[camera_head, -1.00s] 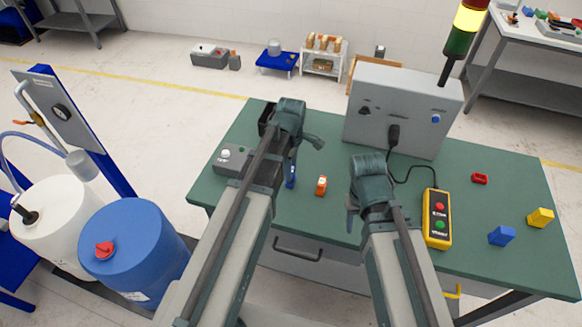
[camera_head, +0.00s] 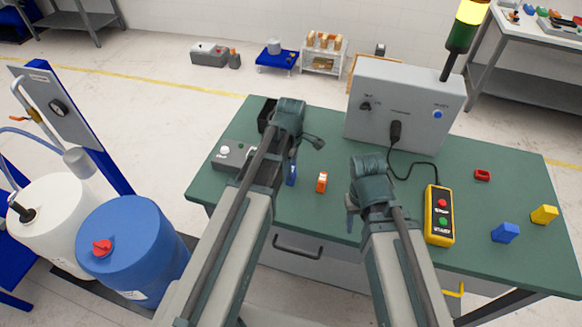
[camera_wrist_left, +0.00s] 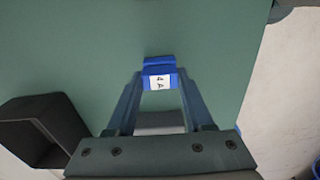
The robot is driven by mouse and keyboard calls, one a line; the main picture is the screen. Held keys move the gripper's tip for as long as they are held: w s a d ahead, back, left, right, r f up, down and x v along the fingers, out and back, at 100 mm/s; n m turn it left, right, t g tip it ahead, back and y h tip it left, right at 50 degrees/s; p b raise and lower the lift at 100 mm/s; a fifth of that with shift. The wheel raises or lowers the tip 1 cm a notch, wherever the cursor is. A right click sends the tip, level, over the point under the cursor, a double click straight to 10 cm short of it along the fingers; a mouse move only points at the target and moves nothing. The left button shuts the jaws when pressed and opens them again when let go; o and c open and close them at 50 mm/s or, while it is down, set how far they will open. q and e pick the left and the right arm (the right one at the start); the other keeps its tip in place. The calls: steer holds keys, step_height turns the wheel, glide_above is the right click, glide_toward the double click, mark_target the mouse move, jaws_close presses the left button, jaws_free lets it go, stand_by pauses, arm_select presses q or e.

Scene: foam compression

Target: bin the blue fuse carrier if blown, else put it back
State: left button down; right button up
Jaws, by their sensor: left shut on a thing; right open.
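In the left wrist view a blue fuse carrier (camera_wrist_left: 159,73) with a white label, seemingly reading "4 A", sits between the fingertips of my left gripper (camera_wrist_left: 160,82). The gripper is shut on it, above the green table. In the head view a small blue part (camera_head: 291,174) shows below my left wrist; I cannot tell carrier from finger there. A black open bin (camera_wrist_left: 36,132) lies to the left in the wrist view, and partly behind my left arm in the head view (camera_head: 265,114). My right gripper (camera_head: 350,219) is open and empty over the table's middle.
A grey box with a white knob (camera_head: 229,155) is partly hidden by my left arm. An orange piece (camera_head: 322,182) stands between my arms. A grey cabinet (camera_head: 403,105), yellow pendant (camera_head: 439,215), red (camera_head: 482,175), blue (camera_head: 505,232) and yellow (camera_head: 544,214) pieces are right.

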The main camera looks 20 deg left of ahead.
arm_select(q)
steer(key=shift+f, duration=0.25)
arm_select(e)
steer(key=shift+f, duration=0.2)
arm_select(q)
steer(key=shift+c, duration=1)
jaws_free()
steer(key=shift+r, duration=0.2)
arm_select(e)
steer(key=shift+r, duration=0.15)
arm_select(q)
steer(key=shift+r+p, duration=2.85)
steer(key=shift+p, duration=0.05)
arm_select(e)
steer(key=shift+r, duration=2.9)
arm_select(q)
steer(key=shift+r, duration=0.15)
arm_select(e)
steer(key=shift+r, duration=0.15)
arm_select(q)
step_height(320, 180, up, 14)
steer(key=p, duration=1.3)
steer(key=shift+f+p, duration=0.2)
steer(key=shift+p, duration=0.2)
arm_select(e)
step_height(320, 180, up, 14)
steer(key=shift+f, duration=0.25)
